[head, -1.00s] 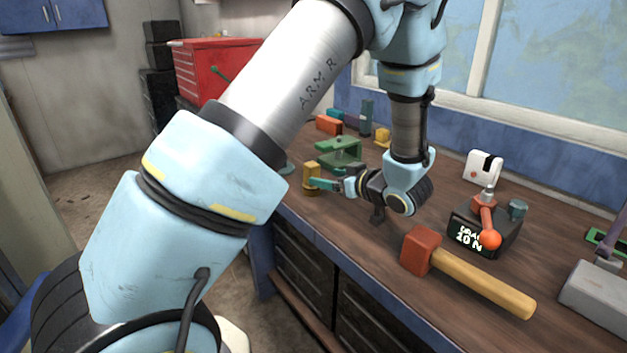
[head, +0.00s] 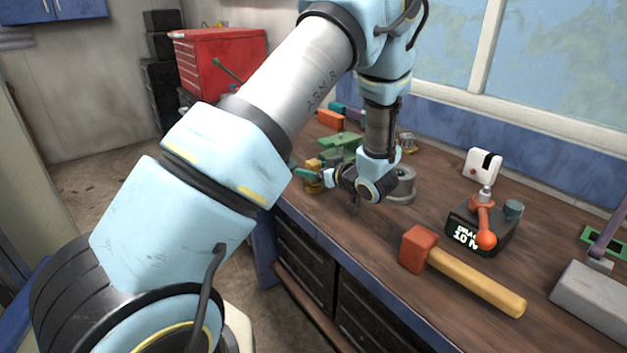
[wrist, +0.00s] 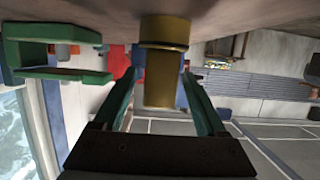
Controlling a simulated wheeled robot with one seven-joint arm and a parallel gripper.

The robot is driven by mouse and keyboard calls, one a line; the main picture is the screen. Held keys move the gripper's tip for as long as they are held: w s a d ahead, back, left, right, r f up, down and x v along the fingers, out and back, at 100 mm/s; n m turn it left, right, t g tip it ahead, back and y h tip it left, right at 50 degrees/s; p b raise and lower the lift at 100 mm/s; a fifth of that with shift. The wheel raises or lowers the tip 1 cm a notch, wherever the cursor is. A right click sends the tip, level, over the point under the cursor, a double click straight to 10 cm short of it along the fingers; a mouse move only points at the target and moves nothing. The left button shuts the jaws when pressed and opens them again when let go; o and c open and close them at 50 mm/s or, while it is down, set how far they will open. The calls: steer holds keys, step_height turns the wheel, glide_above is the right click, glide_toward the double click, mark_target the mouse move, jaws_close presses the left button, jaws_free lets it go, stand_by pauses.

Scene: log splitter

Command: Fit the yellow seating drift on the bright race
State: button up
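The yellow seating drift (head: 312,186) stands upright on the bench near its front left edge. It also shows in the wrist view (wrist: 164,92), between my two green fingers. My gripper (head: 306,174) is level beside the drift, with its fingers reaching to either side of it. In the wrist view my gripper (wrist: 157,76) is open, with a clear gap to the drift on the left; contact on the right cannot be told. A grey metal ring part (head: 404,184) stands just behind my wrist, partly hidden; I cannot tell whether it carries the bright race.
A green bracket (head: 338,146) stands close behind the drift and shows at left in the wrist view (wrist: 60,76). A mallet (head: 470,280), a dark display box (head: 470,238) and a grey block (head: 595,300) stand to the right. The bench between ring and mallet is clear.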

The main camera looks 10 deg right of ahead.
jaws_close()
stand_by(0.3)
stand_by(0.3)
